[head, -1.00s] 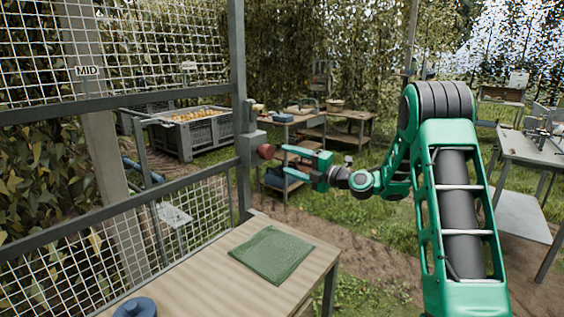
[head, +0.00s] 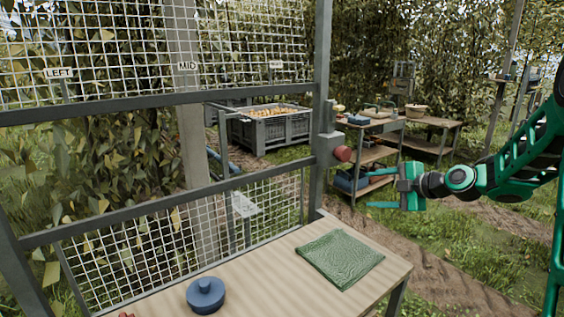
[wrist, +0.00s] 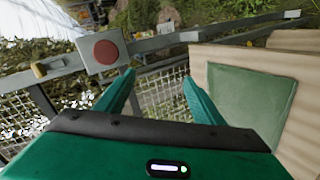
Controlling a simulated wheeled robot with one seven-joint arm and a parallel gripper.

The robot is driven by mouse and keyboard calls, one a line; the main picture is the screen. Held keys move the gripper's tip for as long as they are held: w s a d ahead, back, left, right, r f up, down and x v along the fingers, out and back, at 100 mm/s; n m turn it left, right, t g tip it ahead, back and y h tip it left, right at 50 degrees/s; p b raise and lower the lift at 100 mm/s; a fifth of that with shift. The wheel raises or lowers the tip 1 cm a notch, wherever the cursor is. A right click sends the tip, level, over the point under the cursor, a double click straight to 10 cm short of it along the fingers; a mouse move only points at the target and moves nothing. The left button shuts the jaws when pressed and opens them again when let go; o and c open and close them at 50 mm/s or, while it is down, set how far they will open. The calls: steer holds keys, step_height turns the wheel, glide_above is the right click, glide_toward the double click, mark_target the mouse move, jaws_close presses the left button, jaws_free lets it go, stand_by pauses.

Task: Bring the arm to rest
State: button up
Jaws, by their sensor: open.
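My gripper (head: 384,187) is open and empty. In the head view it hangs in the air at the right of the mesh fence, pointing left towards the post. In the wrist view its two green fingers (wrist: 158,92) are spread apart with nothing between them. A red round button (head: 343,154) on a grey box is fixed to the fence post. It also shows in the wrist view, up and left beyond the fingertips. My green arm reaches in from the right edge of the head view, partly out of frame.
The mesh fence (head: 140,255) runs along the left. A grey crate of yellowish fruit (head: 270,132) and a workbench (head: 375,128) stand behind.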

steer(key=s+d+f+m+g+h, duration=0.1)
steer(key=s+d+m+g+h, duration=0.1)
steer(key=s+m, duration=0.7)
steer(key=s+d+f+m+g+h, duration=0.2)
steer(key=s+d+m+g, duration=0.3)
steer(key=s, duration=1.7)
steer(key=s+d+f+m+g+h, duration=0.2)
steer(key=s+d+m+g+h, duration=0.1)
steer(key=s+m, duration=1)
steer(key=s+d, duration=0.1)
steer(key=s, duration=0.2)
steer(key=shift+d+f+m+g, duration=0.25)
steer(key=shift+m+g, duration=0.15)
